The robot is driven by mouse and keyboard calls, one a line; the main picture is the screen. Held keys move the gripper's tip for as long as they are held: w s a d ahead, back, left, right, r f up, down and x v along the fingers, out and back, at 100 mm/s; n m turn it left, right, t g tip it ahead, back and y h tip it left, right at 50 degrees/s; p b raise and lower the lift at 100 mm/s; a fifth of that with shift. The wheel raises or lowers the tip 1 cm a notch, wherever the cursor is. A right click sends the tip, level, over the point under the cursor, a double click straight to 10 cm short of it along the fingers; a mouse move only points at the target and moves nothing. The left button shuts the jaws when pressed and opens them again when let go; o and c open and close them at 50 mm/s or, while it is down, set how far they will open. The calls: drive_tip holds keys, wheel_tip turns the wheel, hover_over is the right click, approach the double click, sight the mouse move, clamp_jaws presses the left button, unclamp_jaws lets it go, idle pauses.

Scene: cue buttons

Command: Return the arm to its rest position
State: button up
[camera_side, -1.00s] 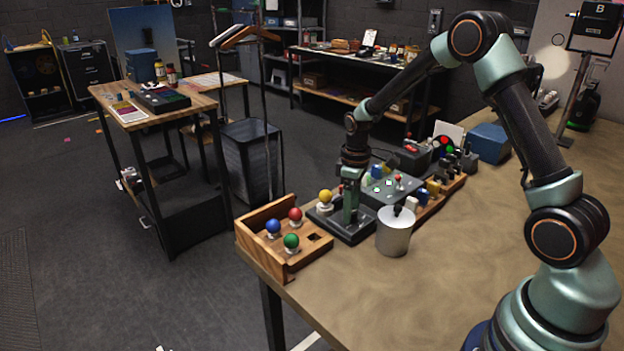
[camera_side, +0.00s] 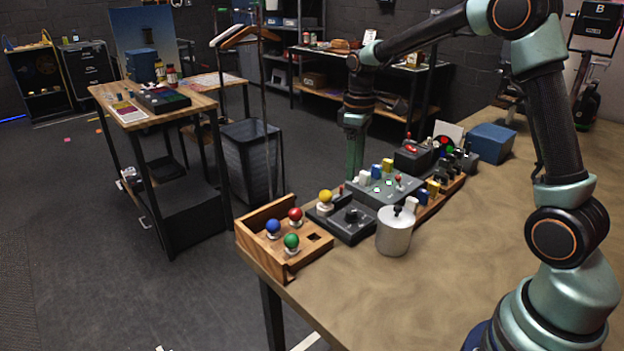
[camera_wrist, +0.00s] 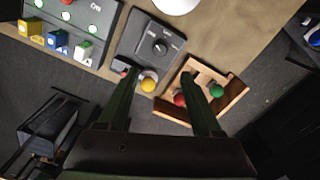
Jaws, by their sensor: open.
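My gripper (camera_side: 355,160) hangs pointing down above the back edge of the workbench, over the row of control boxes in the side view. In the wrist view its two green fingers (camera_wrist: 165,95) are apart with nothing held between them. Beyond the fingertips, the wrist view shows a dark box with a black knob (camera_wrist: 161,46) and a yellow ball (camera_wrist: 149,84). The same knob box (camera_side: 350,222) sits on the bench in the side view, apart from the gripper. My arm is raised and bent above the bench.
A wooden tray (camera_side: 262,252) with red, blue and green balls stands at the bench's left corner. A metal canister (camera_side: 394,232) stands by the knob box. A grey button panel (camera_side: 383,187) and a blue box (camera_side: 490,143) lie farther back. The bench front (camera_side: 440,270) is clear.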

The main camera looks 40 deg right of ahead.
drive_tip(key=shift+r, duration=0.1)
drive_tip(key=s+a+r+m+t, duration=0.2)
drive_tip(key=s+a+r, duration=0.2)
drive_tip(key=s, duration=0.3)
drive_tip(key=s+a+r+m+t, duration=0.2)
drive_tip(key=s+a+r+t, duration=0.1)
drive_tip(key=s, duration=0.5)
drive_tip(key=shift+s+a+r+m+t, duration=0.3)
drive_tip(key=shift+a+r, duration=0.3)
drive_tip(key=shift+a, duration=0.4)
